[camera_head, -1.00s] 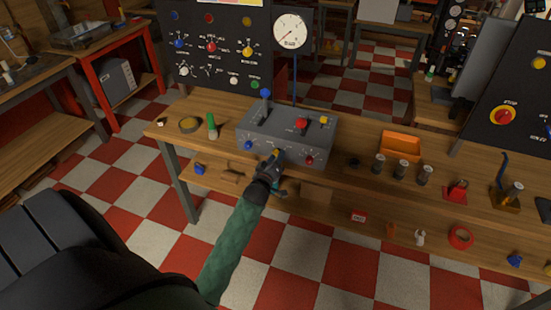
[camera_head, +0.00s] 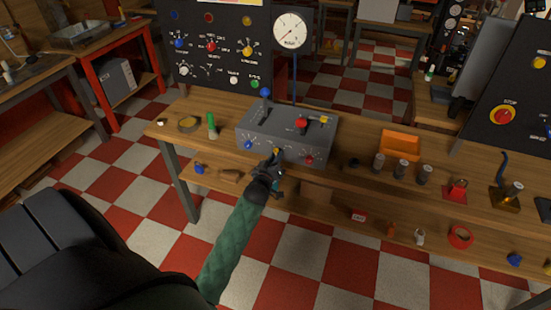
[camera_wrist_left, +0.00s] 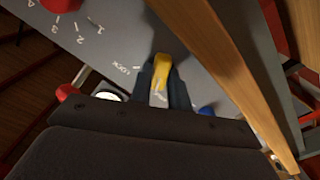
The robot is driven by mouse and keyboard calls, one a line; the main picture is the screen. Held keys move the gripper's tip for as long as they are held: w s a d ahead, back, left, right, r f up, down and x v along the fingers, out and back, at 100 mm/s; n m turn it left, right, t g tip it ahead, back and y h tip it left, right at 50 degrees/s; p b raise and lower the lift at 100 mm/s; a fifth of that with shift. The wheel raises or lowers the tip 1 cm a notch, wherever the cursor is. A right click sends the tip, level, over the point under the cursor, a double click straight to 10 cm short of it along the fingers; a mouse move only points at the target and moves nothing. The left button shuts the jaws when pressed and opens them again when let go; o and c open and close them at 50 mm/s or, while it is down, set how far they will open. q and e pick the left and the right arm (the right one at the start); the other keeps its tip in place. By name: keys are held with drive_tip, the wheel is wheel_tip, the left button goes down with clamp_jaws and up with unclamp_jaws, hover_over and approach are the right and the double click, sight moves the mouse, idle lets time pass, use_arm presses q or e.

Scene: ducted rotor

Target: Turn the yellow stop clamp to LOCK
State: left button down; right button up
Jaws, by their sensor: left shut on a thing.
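The yellow stop clamp (camera_wrist_left: 161,72) is on the front face of the grey control box (camera_head: 255,133), between a blue knob (camera_head: 248,145) and a red knob (camera_head: 309,160). In the head view the clamp (camera_head: 277,150) is mostly hidden by my left gripper (camera_head: 275,159). In the left wrist view my left gripper's dark fingers (camera_wrist_left: 161,88) stand on both sides of the clamp, shut on it. The LOCK mark (camera_wrist_left: 122,70) is on the panel beside the clamp, left of it in that view. My right gripper is not in view.
The box stands on a wooden bench (camera_head: 345,135).

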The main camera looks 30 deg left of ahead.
use_arm(q)
drive_tip(key=m, duration=1.5)
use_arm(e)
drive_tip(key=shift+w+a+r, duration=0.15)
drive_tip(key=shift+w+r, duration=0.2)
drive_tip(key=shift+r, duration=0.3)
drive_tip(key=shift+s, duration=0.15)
use_arm(q)
drive_tip(key=c, duration=1.3)
unclamp_jaws()
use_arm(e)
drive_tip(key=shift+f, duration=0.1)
use_arm(q)
drive_tip(key=shift+s+b, duration=0.15)
drive_tip(key=shift+b, duration=0.15)
